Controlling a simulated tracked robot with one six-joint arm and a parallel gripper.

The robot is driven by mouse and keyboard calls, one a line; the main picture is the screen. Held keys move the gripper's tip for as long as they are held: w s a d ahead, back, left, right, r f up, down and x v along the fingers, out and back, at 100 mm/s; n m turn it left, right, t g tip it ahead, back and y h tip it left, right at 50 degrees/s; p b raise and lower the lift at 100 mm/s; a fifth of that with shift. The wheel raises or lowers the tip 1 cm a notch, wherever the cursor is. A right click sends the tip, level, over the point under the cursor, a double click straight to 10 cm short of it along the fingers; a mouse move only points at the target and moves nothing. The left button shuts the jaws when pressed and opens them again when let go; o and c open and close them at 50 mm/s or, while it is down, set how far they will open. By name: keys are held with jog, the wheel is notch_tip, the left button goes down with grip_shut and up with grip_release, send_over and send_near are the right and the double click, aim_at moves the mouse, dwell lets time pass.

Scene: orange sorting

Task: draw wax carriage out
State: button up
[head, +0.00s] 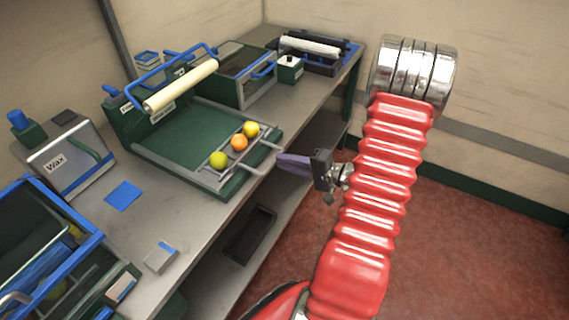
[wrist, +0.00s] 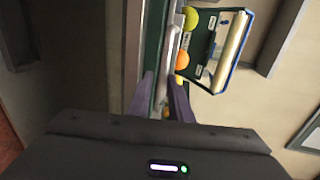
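A green station (head: 185,140) with a flat bed stands on the bench. A pale roller (head: 182,87) with a blue handle is raised over its back. Two yellow fruits (head: 218,159) (head: 251,129) and an orange one (head: 239,142) lie in a row along its front edge. A grey bar handle (head: 262,158) sticks out at that front; a pale bar also shows in the wrist view (wrist: 168,68). My gripper (head: 280,160) is at the handle, its purple fingers pointing at it. In the wrist view my fingers (wrist: 162,92) are apart; whether the bar lies between them is unclear.
A box labelled Wax (head: 57,165) stands on the bench at left, with a blue pad (head: 123,195) nearby. A blue-framed crate (head: 45,235) is at the lower left. A dark tray (head: 250,235) lies on the lower shelf. The red floor (head: 475,250) at right is open.

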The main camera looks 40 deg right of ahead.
jog(key=shift+r, duration=0.1)
jog(key=v, duration=1.3)
jog(key=shift+s, duration=0.35)
jog(key=shift+d, duration=0.1)
dwell(0.4)
